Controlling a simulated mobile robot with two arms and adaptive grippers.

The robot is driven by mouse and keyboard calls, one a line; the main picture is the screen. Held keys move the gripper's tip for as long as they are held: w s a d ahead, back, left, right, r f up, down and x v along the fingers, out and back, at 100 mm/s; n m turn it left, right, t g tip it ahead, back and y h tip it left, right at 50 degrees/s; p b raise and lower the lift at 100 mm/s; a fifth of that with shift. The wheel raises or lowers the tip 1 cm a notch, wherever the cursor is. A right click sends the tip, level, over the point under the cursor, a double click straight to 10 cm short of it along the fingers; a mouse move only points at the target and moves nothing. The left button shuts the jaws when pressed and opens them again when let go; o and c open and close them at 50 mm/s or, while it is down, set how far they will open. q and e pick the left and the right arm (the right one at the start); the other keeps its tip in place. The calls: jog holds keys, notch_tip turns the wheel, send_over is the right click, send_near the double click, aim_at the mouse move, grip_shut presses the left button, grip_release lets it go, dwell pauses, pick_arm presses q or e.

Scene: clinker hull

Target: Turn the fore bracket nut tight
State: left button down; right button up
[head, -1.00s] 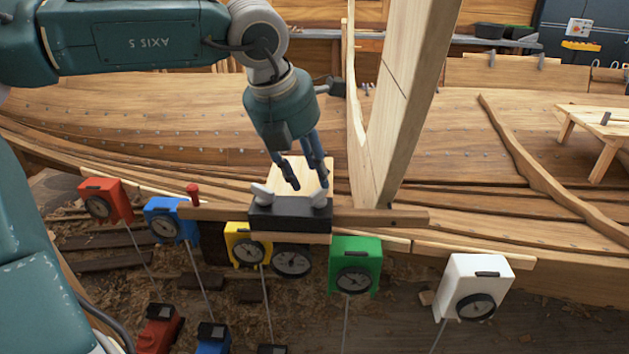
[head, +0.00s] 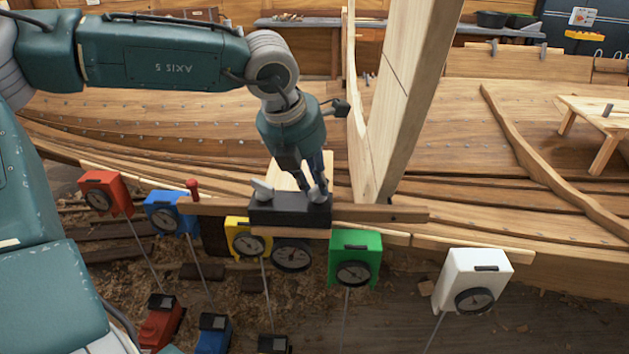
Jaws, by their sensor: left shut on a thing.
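A black bracket (head: 285,213) sits on the plank edge in the middle of the view, with a dial below it. It carries two pale grey wing nuts, a left one (head: 262,189) and a right one (head: 319,196). My left gripper (head: 316,187) points down at the bracket's right end and is shut on the right nut. Its fingers hide part of that nut. The left nut stands free. I cannot tell from the picture which nut is the fore one. My right gripper is not in view.
Red (head: 105,194), blue (head: 172,214), yellow (head: 246,238), green (head: 354,259) and white (head: 471,281) dial boxes line the plank edge. A tall timber post (head: 405,100) rises close right of my left gripper. A small wooden bench (head: 605,125) stands at far right.

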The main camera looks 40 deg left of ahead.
pick_arm(q)
jog(key=shift+w+a+m+h+b, duration=0.15)
jog(key=shift+m+h+b, duration=0.6)
jog(key=shift+m, duration=1.15)
jog(key=shift+w+a+r+m+g+h, duration=0.1)
jog(key=shift+m+g+h, duration=0.25)
jog(key=shift+m, duration=0.9)
jog(key=shift+w+m+g+h, duration=0.1)
jog(key=shift+m+g+h, duration=0.25)
jog(key=shift+m, duration=0.9)
jog(key=c, duration=1.7)
grip_release()
jog(key=shift+s, duration=0.1)
jog(key=shift+o, duration=0.2)
jog(key=v, duration=1.2)
